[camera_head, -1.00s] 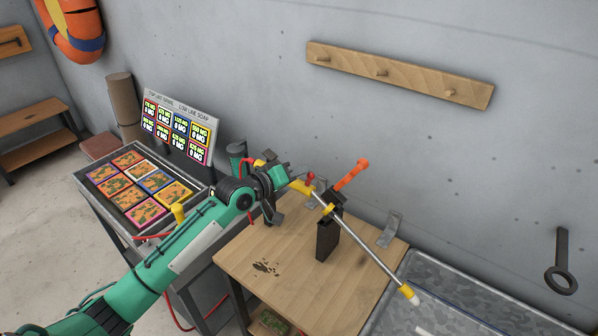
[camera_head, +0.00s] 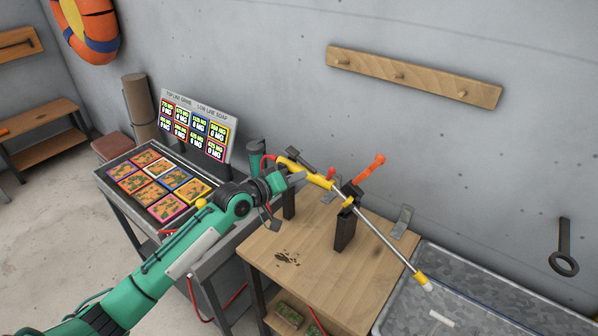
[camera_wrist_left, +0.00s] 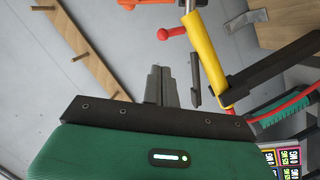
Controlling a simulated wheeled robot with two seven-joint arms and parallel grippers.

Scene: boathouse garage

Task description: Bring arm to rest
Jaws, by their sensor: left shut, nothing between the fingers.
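My left gripper (camera_head: 299,180) is shut and empty at the end of my green arm, over the wooden bench (camera_head: 320,262). Its closed fingers (camera_wrist_left: 161,86) show in the left wrist view with nothing between them. A spray lance with a yellow handle (camera_head: 305,174) and a silver tube rests on dark stands on the bench, just beyond the gripper. In the left wrist view the yellow handle (camera_wrist_left: 205,55) is to the right of the fingers, with a gap between. My right gripper is not in view.
A cart (camera_head: 113,199) with patterned colour tiles and a price board (camera_head: 197,125) stands left of the bench. A metal basin (camera_head: 470,285) is at the right. A wooden peg rail (camera_head: 413,77) hangs on the wall. Red hose (camera_head: 236,297) hangs below the bench.

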